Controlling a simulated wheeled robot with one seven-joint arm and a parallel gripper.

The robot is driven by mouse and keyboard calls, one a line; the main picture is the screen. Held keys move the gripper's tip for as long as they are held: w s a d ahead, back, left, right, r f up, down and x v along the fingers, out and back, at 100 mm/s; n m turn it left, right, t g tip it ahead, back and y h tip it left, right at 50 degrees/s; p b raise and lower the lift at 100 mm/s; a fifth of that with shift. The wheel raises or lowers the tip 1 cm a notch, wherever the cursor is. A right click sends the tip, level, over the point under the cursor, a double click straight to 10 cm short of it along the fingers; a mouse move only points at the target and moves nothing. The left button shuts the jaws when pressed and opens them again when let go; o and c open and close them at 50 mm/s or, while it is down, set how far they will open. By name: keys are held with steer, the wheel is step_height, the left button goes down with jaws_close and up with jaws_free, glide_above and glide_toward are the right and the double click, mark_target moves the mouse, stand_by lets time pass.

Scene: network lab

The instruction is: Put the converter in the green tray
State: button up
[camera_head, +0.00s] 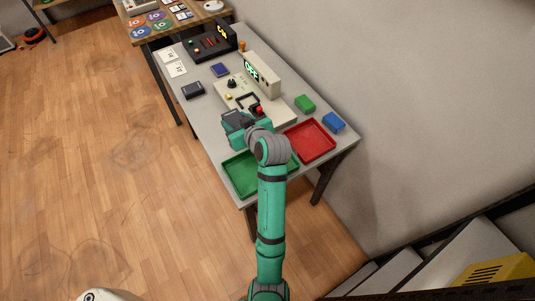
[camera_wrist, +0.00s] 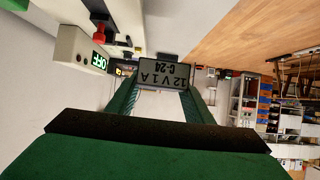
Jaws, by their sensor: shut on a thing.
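The converter (camera_wrist: 163,74) is a dark box with a pale label reading "12 V 1 A C-24", upside down in the wrist view. My gripper (camera_wrist: 160,98) is shut on it, with one green finger on each side. In the head view my gripper (camera_head: 243,128) is over the grey table, and the dark converter (camera_head: 232,117) shows at its far left side. The green tray (camera_head: 240,177) lies at the table's near left corner, nearer than the gripper. My arm covers part of this tray. No object shows in its visible part.
A red tray (camera_head: 322,138) lies right of the green one. Another dark box (camera_head: 193,90) lies at the left edge. A black panel (camera_head: 208,44) stands farther back.

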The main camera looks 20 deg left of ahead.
steer(key=d+f, duration=0.2)
steer(key=d, duration=0.2)
steer(key=d+f, duration=0.3)
steer(key=d, duration=0.1)
steer(key=d+f, duration=0.3)
steer(key=d, duration=0.1)
steer(key=shift+s+d+f, duration=0.1)
steer(key=shift+s+d, duration=0.15)
steer(key=shift+d, duration=0.05)
steer(key=shift+d+f, duration=0.4)
steer(key=shift+f, duration=0.15)
steer(key=f, duration=0.3)
steer(key=shift+d+f, duration=0.1)
steer(key=shift+d, duration=0.2)
steer(key=shift+a+f, duration=0.1)
steer(key=shift+f, duration=0.05)
steer(key=o, duration=0.8)
steer(key=shift+f, duration=0.15)
steer(key=shift+o, duration=0.7)
steer(key=shift+s, duration=0.1)
